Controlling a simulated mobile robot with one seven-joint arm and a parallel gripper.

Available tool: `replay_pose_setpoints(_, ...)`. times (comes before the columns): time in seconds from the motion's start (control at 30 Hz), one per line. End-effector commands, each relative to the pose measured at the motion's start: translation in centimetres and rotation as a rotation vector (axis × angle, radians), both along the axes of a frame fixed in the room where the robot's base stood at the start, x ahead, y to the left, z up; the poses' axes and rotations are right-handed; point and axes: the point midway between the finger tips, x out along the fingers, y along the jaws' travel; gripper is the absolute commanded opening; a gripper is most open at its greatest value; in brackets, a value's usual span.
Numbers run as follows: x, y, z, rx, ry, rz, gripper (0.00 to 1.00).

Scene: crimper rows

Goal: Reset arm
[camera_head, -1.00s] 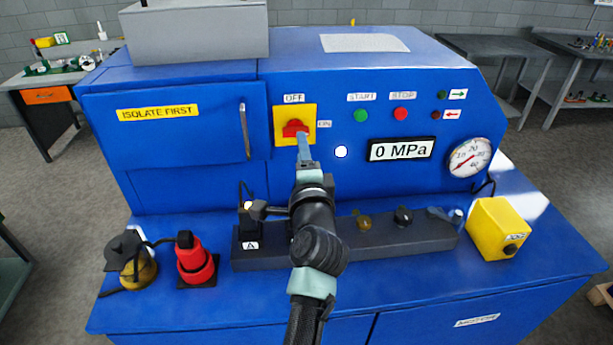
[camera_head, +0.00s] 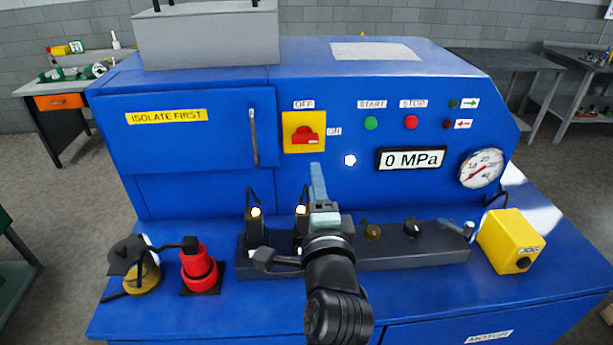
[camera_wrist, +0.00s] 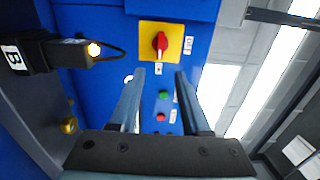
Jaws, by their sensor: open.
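My gripper (camera_head: 318,185) is in front of the blue machine's panel, below the yellow rotary switch with its red handle (camera_head: 304,136). In the wrist view my gripper (camera_wrist: 158,82) shows two fingers apart with nothing between them. The same red handle (camera_wrist: 160,43) appears beyond the fingertips, apart from them. My arm stretches in from the bottom of the head view and hides part of the dark strip of fittings.
A dark strip (camera_head: 400,258) carries fittings with lit lamps. A red fitting (camera_head: 198,265), a capped yellow one (camera_head: 143,277) and a yellow box (camera_head: 511,240) stand on the blue top. The pressure display (camera_head: 411,159) reads 0 MPa.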

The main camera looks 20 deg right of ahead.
Motion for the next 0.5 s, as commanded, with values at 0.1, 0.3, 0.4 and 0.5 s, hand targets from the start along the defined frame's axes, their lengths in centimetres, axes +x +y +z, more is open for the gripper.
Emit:
replay_pose_setpoints(0.1, 0.0, 0.0, 0.0, 0.0, 0.0, 0.0, 0.47)
replay_pose_setpoints(0.3, 0.1, 1.5, 4.4, -0.146, -0.039, 0.011, 0.47)
replay_pose_setpoints(0.4, -0.5, 3.7, 10.4, -0.358, -0.095, 0.009, 0.47)
replay_pose_setpoints(0.5, -2.2, 6.5, 17.4, -0.62, -0.167, -0.023, 0.47)
